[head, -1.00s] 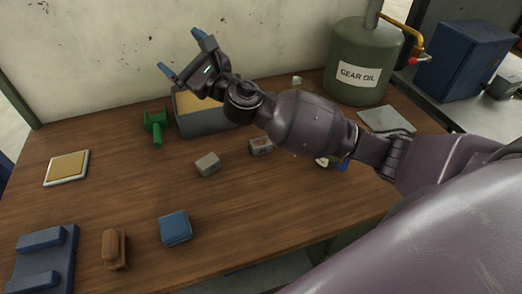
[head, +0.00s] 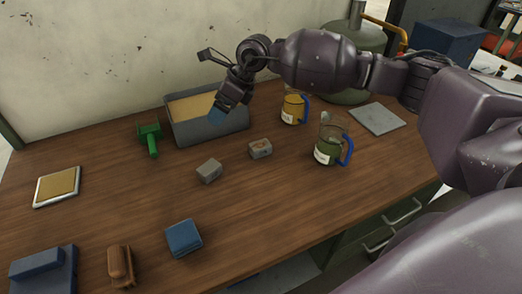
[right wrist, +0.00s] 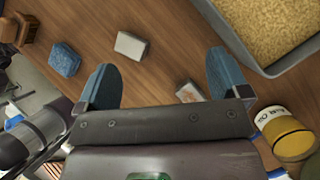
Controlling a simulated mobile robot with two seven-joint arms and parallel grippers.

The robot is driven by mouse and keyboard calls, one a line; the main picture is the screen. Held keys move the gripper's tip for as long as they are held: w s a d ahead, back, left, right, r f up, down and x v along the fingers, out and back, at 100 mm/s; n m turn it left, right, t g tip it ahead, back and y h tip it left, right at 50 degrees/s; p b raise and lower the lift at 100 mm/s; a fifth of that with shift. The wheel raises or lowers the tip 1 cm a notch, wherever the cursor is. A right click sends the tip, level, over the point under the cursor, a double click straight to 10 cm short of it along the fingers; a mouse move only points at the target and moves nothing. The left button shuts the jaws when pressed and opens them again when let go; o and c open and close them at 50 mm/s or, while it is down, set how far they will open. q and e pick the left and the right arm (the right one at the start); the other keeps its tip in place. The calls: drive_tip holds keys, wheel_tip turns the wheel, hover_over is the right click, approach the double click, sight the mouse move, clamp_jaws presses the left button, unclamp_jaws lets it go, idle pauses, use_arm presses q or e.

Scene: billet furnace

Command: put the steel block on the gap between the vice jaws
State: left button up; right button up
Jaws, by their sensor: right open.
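The plain grey steel block (head: 209,171) lies on the wooden table, left of another grey block with an orange-brown mark (head: 260,149). The blue vice (head: 43,268) is at the lower left, cut off by the picture's edge; its far jaw shows, but the gap is mostly out of view. My right gripper (head: 221,112) points down by the front of the grey bin, behind the blocks. In the right wrist view its blue fingers are apart and empty (right wrist: 162,86), with the steel block (right wrist: 131,45) beyond them. My left gripper is not in view.
A grey bin of yellow grains (head: 210,127) stands at the back. A green tool (head: 150,138), blue sponge-like block (head: 183,238), brown brush (head: 120,265) and yellow-topped pad (head: 58,187) lie around. Two jugs (head: 294,108) (head: 328,150) stand right. Table between the block and vice is partly clear.

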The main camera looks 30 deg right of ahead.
sight(260, 144)
drive_tip(key=s+d+f+m+g+h, duration=0.3)
drive_tip(key=s+d+m+h, duration=0.15)
drive_tip(key=d+m, duration=0.5)
drive_tip(key=shift+m+h, duration=0.45)
drive_tip(key=shift+m, duration=0.1)
drive_tip(key=f, duration=0.2)
drive_tip(key=a+f, duration=0.1)
drive_tip(key=f, duration=0.3)
drive_tip(key=shift+w+a, duration=0.2)
drive_tip(key=shift+w, duration=0.05)
drive_tip(key=f, duration=0.5)
drive_tip(key=shift+d, duration=0.2)
drive_tip(key=shift+w+r, duration=0.1)
drive_tip(key=shift+r, duration=0.05)
drive_tip(key=c, duration=1.5)
